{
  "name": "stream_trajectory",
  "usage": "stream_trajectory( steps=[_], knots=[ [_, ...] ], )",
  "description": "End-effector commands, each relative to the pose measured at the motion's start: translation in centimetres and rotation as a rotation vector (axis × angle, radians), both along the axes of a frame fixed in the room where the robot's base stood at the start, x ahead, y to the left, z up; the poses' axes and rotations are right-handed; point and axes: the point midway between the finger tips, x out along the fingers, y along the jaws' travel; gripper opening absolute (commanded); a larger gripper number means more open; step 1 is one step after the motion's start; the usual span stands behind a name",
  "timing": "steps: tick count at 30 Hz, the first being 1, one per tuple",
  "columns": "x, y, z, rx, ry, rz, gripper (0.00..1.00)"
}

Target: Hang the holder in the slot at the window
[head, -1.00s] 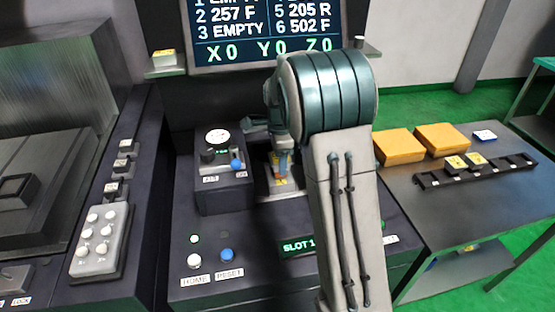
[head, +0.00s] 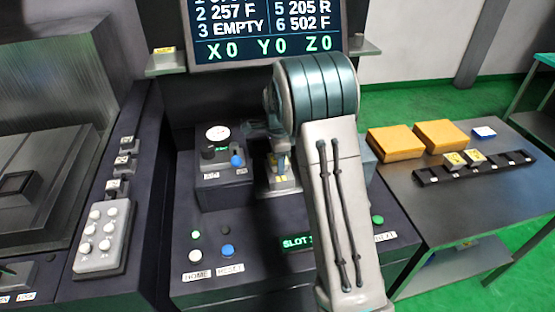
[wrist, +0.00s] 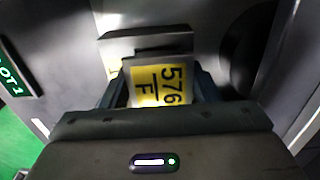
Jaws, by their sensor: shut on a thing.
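The holder (wrist: 158,82) is a small block with a yellow label reading "576 F" in the wrist view. My gripper (wrist: 160,95) is shut on it, with a dark finger on each side. A grey plate (wrist: 148,42) lies just beyond the holder; I cannot tell whether they touch. In the head view my gripper (head: 282,170) is over the dark machine console, and the holder's yellow mark (head: 282,179) shows under it. The slot itself is hidden or unclear.
A dial unit (head: 221,165) stands left of my gripper on the console. A screen (head: 265,30) rises behind. At right, a bench (head: 440,205) holds orange blocks (head: 440,136) and a black rack (head: 475,168) with two yellow-labelled holders. A button pad (head: 103,238) is at left.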

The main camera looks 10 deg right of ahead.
Motion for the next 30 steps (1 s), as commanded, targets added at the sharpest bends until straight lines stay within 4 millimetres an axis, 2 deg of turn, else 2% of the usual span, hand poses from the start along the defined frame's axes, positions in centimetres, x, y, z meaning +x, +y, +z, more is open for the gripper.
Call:
stream_trajectory(
  steps=[11, 12, 14, 26, 30],
  knots=[
    [-0.2, 0.0, -1.4, 0.000, 0.007, 0.000, 0.13],
    [-0.3, 0.0, -1.5, 0.000, 0.010, 0.000, 0.62],
    [-0.3, 0.0, -1.6, 0.000, 0.011, 0.000, 0.78],
    [-0.4, 0.0, -1.6, 0.001, 0.016, 0.000, 0.78],
    [-0.4, 0.0, -0.7, 0.001, 0.016, 0.000, 0.78]
  ],
)
